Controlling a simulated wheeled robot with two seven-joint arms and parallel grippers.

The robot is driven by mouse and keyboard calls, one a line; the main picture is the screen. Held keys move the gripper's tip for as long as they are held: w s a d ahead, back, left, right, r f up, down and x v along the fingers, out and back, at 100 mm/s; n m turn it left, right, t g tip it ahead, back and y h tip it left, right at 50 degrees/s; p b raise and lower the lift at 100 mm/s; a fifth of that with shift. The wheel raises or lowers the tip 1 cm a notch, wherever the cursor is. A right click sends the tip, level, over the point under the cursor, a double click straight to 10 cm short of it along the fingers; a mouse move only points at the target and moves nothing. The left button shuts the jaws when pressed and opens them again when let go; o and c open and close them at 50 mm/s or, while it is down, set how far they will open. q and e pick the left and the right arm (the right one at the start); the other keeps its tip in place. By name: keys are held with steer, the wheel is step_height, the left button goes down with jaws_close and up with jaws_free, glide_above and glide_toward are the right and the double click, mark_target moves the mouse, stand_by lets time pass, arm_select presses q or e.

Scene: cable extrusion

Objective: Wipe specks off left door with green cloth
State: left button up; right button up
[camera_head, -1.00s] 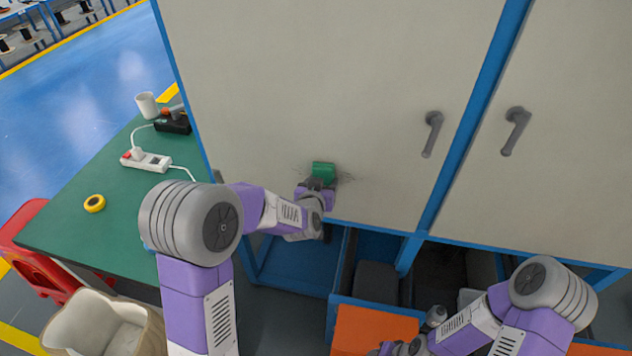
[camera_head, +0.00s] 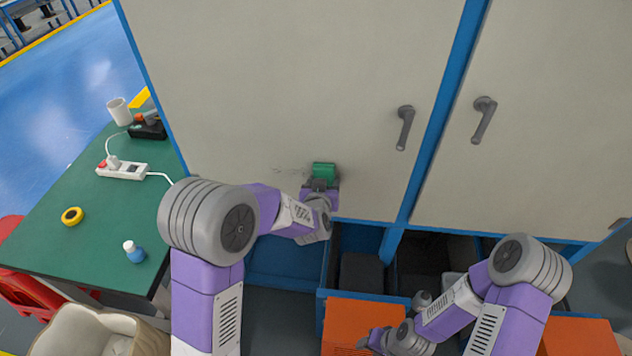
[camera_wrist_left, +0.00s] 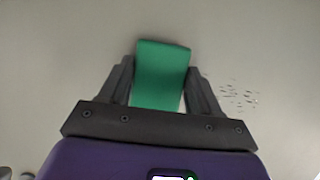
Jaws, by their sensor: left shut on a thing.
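The left door (camera_head: 290,80) is a pale grey panel with a dark handle (camera_head: 405,127). My left gripper (camera_head: 322,182) is shut on the green cloth (camera_head: 324,170) at the lower part of this door. The cloth appears to be against the panel. In the left wrist view the cloth (camera_wrist_left: 162,75) sits between the two fingers. Small dark specks (camera_wrist_left: 238,95) show to the right of the fingers there. In the head view faint specks (camera_head: 290,169) lie just left of the cloth. My right gripper (camera_head: 374,341) is low, near an orange bin front; its jaws are unclear.
A green table (camera_head: 60,235) on the left holds a power strip (camera_head: 122,171), yellow tape (camera_head: 72,216), a small bottle (camera_head: 134,252) and a white cup (camera_head: 119,111). Open blue shelving and orange bins (camera_head: 365,322) lie below the doors.

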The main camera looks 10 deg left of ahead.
mark_target(267, 172)
arm_select(q)
steer(key=shift+w+d+r+p, duration=0.15)
steer(key=shift+d+p, duration=0.4)
steer(key=shift+d, duration=1.9)
steer(key=shift+s+a+b, duration=0.2)
steer(key=shift+a+b, duration=0.85)
steer(key=shift+a, duration=1.75)
steer(key=shift+s+a+b, duration=0.2)
steer(key=shift+a+b, duration=0.85)
steer(key=shift+a, duration=1.7)
steer(key=shift+a+b, duration=0.85)
steer(key=shift+a, duration=0.95)
steer(key=shift+s+a+b, duration=0.15)
steer(key=shift+a+b, duration=0.9)
steer(key=shift+a, duration=0.8)
steer(key=a+b, duration=0.2)
steer(key=shift+a+f, duration=0.2)
steer(key=shift+a, duration=0.1)
steer(key=shift+s+a+b, duration=0.1)
steer(key=shift+a+b, duration=0.3)
steer(key=shift+r, duration=0.1)
